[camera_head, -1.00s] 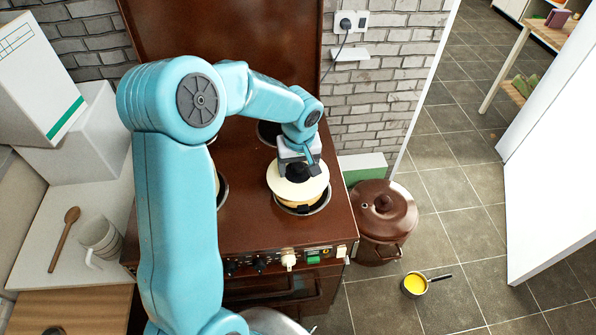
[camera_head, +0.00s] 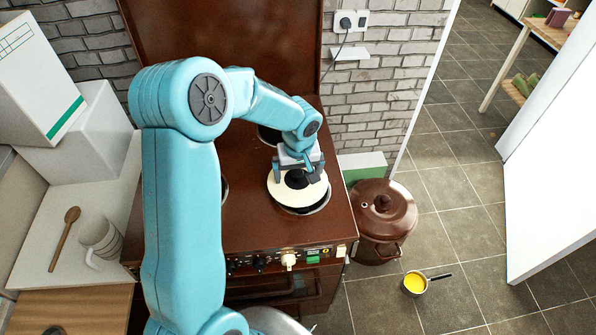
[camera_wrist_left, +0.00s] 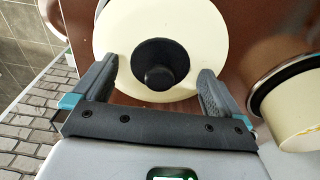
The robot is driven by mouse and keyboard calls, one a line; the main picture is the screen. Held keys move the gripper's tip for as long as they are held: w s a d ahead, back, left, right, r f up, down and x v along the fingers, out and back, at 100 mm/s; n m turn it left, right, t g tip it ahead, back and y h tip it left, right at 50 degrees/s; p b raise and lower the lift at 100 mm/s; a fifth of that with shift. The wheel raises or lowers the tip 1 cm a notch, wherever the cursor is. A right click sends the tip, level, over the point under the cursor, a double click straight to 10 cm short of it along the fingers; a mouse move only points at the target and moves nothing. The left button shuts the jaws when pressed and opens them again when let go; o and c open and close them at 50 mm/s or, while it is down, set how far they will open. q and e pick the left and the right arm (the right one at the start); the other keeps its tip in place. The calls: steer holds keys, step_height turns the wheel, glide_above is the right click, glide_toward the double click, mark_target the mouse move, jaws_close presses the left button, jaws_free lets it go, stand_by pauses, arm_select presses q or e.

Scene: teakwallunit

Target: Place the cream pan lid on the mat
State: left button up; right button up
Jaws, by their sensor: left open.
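The cream pan lid (camera_head: 290,199) with its black knob lies roughly flat over the front right burner of the brown stove. It also fills the top of the left wrist view (camera_wrist_left: 165,20). My left gripper (camera_head: 299,174) is open just above the lid, with one finger on each side of the knob and gaps between them in the wrist view. What lies directly under the lid is mostly hidden; a dark burner ring shows at its front edge. I cannot make out a mat. My right gripper is not in view.
A cream pot (camera_wrist_left: 305,125) with a dark rim stands beside the lid in the wrist view. A brown lidded pot (camera_head: 383,215) stands right of the stove (camera_head: 255,225). A small yellow-filled pan (camera_head: 415,283) is on the floor. A striped mug (camera_head: 100,238) and wooden spoon (camera_head: 65,235) lie left.

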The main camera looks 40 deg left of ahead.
mark_target(299, 184)
arm_select(q)
step_height(299, 184, up, 12)
steer(key=d, duration=0.1)
steer(key=shift+s+f+b, duration=0.15)
steer(key=shift+s+b, duration=0.25)
stand_by(0.3)
